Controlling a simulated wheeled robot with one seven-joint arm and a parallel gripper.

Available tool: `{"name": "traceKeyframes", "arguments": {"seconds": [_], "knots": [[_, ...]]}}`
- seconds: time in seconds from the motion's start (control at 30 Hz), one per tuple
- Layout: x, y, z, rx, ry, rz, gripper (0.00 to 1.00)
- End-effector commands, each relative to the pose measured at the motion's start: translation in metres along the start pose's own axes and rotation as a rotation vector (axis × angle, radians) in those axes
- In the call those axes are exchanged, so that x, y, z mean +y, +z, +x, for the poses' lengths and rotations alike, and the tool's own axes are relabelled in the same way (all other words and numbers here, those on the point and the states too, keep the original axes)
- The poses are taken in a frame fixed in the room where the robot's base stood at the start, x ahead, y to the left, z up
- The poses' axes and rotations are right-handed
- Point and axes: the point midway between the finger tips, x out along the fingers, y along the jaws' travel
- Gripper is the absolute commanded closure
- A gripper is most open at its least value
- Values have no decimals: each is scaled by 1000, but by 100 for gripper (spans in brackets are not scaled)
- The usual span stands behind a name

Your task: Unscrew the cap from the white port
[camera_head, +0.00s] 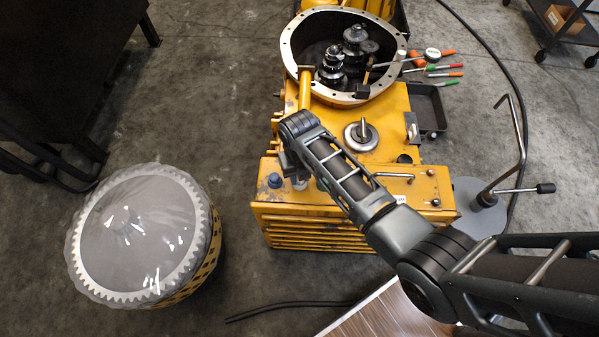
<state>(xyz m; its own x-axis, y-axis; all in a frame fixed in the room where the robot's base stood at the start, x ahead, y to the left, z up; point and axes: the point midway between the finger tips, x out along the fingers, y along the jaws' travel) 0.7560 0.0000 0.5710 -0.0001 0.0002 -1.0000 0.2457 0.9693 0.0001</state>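The yellow transmission housing (330,213) stands on the floor in the middle. A small pale fitting (300,184) shows on its front top edge, just below the end of my arm; it may be the white port, but it is too small and covered to tell whether a cap is on it. A blue cap (275,181) sits on the housing just left of it. My gripper (291,167) points down over this front left part, close to the pale fitting. Its fingers are mostly hidden, so I cannot see their opening or any contact.
The open round bell housing (288,58) holds gears at the back. Screwdrivers and a black tray (428,108) lie to the right, near a stand with a bent rod (522,140). A plastic-wrapped toothed wheel (135,235) stands at left. Floor between is clear.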

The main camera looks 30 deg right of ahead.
Motion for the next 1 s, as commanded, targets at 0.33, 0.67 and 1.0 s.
{"name": "traceKeyframes", "arguments": {"seconds": [0.33,0.67,1.0], "knots": [[0,0,0,0,0,2,49],[0,0,0,0,0,3,34],[0,0,0,0,0,3,17]]}}
